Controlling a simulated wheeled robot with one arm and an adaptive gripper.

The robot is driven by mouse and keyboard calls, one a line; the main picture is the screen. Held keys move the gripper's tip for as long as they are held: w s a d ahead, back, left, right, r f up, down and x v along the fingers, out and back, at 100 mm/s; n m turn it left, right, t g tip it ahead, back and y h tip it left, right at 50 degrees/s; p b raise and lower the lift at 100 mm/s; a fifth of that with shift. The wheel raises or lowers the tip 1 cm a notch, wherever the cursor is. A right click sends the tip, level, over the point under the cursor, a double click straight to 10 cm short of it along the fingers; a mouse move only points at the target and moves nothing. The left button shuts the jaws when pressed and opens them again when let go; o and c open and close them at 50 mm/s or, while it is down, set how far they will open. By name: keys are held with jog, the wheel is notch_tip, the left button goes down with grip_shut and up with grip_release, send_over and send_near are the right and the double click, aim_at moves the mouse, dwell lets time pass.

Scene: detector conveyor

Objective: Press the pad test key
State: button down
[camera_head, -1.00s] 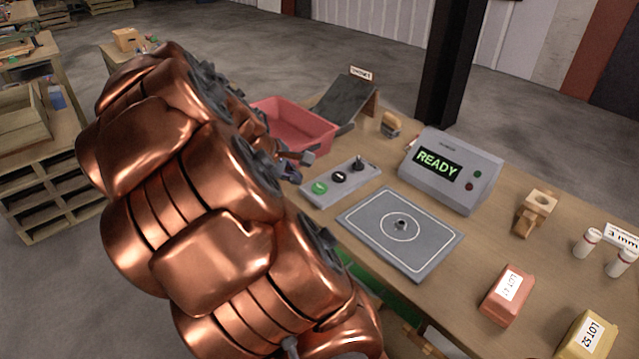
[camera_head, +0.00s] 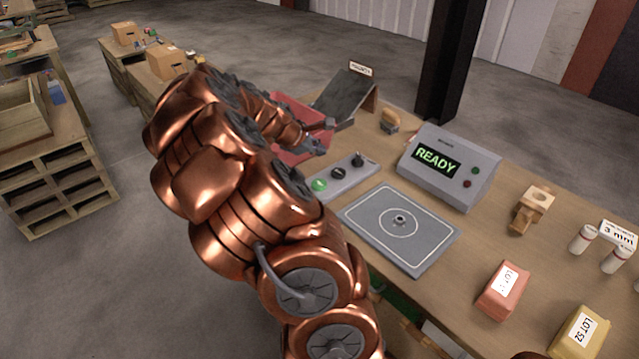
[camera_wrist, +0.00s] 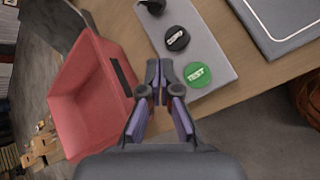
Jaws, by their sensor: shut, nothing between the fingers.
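The grey key panel (camera_head: 346,181) lies on the bench beside the pad. It carries a green key (camera_head: 319,185), a black key (camera_head: 338,173) and a black knob (camera_head: 358,160). In the wrist view the green key (camera_wrist: 198,74) reads TEST and sits just right of my fingertips. The flat grey pad (camera_head: 400,226) has a white ring and a small central stud. The console (camera_head: 450,168) shows READY in green. My gripper (camera_wrist: 160,72) is shut and empty, with its tips over the panel's edge in the wrist view. In the head view my gripper (camera_head: 318,146) is partly hidden by my arm.
A red bin (camera_head: 303,149) stands close beyond my gripper, with a dark ramp (camera_head: 343,95) behind it. A dark post (camera_head: 447,65) rises behind the console. A red block (camera_head: 503,290), a yellow block (camera_head: 580,334) and white vials (camera_head: 583,238) stand at the right.

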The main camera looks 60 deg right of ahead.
aim_at(318, 184)
jog(key=shift+f+b, duration=2.35)
jog(key=shift+f, duration=2)
jog(key=shift+f, duration=0.45)
jog(key=shift+f+b, duration=0.3)
jog(key=shift+f, duration=0.1)
jog(key=shift+r, duration=0.15)
jog(key=shift+r+p, duration=0.55)
jog(key=shift+r, duration=0.2)
jog(key=shift+r, duration=0.1)
jog(key=shift+r+p, duration=1.5)
jog(key=shift+r, duration=0.9)
